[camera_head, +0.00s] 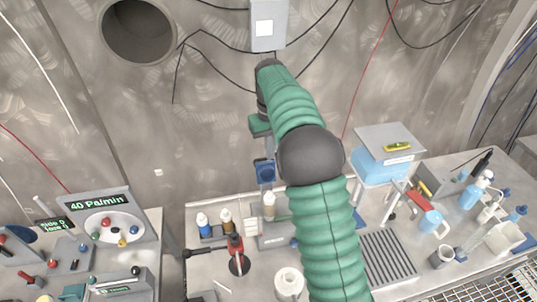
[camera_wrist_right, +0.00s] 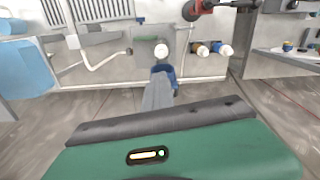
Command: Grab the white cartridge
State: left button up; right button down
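A pale, white-topped cartridge (camera_head: 268,205) stands upright on the bench, at the right end of a row with a blue-and-white one and a brown-and-white one. In the right wrist view its round white end (camera_wrist_right: 161,51) shows beyond the fingers. My right gripper (camera_head: 265,172) hangs above and just behind it in the head view, apart from it. The grey finger and blue tip (camera_wrist_right: 162,80) point toward the cartridge in the wrist view. The fingers overlap, so their gap is hidden. My left gripper is in neither view.
A brown cartridge (camera_head: 226,218) and a blue one (camera_head: 203,223) stand left of it. A red-and-black tool (camera_head: 237,254) and a white ring-shaped roll (camera_head: 289,282) are nearer. A blue box with a grey lid (camera_head: 390,142) stands to the right.

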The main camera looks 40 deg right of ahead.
jog(key=c, duration=2)
grip_release()
jog(key=shift+s, duration=0.1)
jog(key=o, duration=1)
jog(key=shift+a+r, duration=0.1)
jog(key=shift+a, duration=0.4)
jog(key=o, duration=0.6)
jog(key=shift+d, duration=0.2)
jog(key=shift+c, duration=0.2)
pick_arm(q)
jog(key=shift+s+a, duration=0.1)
pick_arm(e)
jog(key=shift+d, duration=0.2)
